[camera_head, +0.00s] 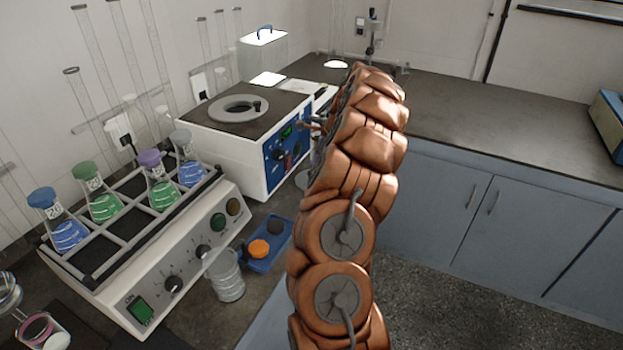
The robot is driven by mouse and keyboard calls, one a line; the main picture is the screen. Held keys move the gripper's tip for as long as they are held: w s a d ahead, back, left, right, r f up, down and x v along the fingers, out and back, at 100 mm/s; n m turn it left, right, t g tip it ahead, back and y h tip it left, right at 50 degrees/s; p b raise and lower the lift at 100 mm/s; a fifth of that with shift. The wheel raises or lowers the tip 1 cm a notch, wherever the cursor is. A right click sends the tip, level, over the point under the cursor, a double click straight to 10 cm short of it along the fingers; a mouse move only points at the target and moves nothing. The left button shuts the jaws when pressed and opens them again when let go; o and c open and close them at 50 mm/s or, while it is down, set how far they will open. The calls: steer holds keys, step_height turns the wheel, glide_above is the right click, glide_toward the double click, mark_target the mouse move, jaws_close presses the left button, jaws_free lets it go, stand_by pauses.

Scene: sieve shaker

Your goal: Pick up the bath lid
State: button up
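A white water bath (222,148) with a blue control panel stands on the bench left of my arm. A grey round ring-shaped piece (222,113) lies flat on its dark top. I cannot tell whether the centre is covered. My copper-coloured arm rises through the middle of the view, right of the bath, and covers part of the bench. My gripper cannot be made out; the arm's far end is hidden behind its own links.
A shaker (185,255) holding several flasks of blue and green liquid stands in front of the bath. A clear beaker (226,277) and a blue tray (280,238) lie nearby. The right-hand bench (480,118) is mostly clear.

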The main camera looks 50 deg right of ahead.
steer(key=shift+x, duration=1.1)
steer(key=shift+c, duration=0.3)
jaws_close()
